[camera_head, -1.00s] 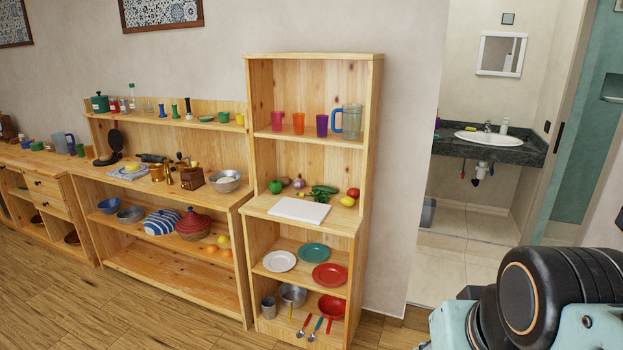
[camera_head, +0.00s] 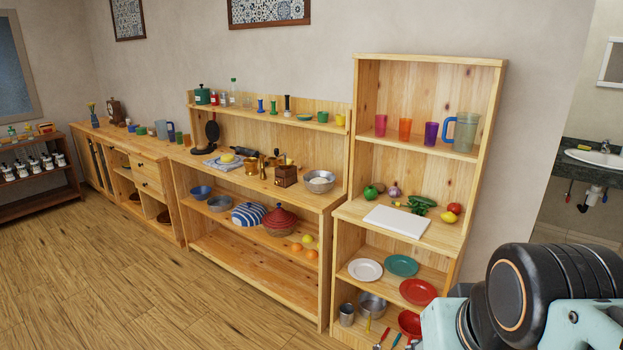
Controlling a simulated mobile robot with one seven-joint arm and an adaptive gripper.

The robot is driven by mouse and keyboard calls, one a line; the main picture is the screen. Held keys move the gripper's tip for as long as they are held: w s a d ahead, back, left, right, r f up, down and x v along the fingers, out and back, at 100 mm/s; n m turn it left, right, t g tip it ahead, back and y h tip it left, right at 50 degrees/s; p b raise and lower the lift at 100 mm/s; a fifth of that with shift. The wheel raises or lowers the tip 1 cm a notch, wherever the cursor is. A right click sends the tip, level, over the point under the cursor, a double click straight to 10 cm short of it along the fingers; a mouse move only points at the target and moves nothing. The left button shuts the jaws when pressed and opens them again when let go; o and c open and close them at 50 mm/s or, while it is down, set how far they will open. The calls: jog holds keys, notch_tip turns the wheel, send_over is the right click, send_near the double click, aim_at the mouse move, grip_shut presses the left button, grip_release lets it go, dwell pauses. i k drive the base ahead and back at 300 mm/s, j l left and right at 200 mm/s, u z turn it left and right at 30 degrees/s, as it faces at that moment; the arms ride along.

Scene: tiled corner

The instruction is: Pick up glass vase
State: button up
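I cannot clearly make out a glass vase. A small, slender vase-like thing (camera_head: 92,112) stands at the far left end of the long wooden sideboard, too small to tell its material. A clear glass bottle (camera_head: 233,90) stands on the upper ledge of the middle shelf. A clear pitcher with a blue handle (camera_head: 464,131) stands on the top shelf of the tall unit. Part of my arm shows at the lower right, but my gripper is out of view.
The tall wooden unit (camera_head: 429,61) holds cups, vegetables, a white board and plates. A low wooden shelf (camera_head: 262,292) with bowls is left of it. A dark rack (camera_head: 40,202) with small jars stands far left. The wooden floor (camera_head: 130,285) in front is clear.

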aim_at(95, 122)
jog(key=i+j+u, duration=0.35)
jog(key=j+u, duration=0.15)
jog(key=i+j+u, duration=0.35)
jog(key=u, duration=0.15)
jog(key=i+j+u, duration=0.15)
jog(key=i+u, duration=0.55)
jog(key=i, duration=5.6)
jog(key=i+j+z, duration=0.2)
jog(key=i, duration=0.95)
jog(key=l, duration=0.1)
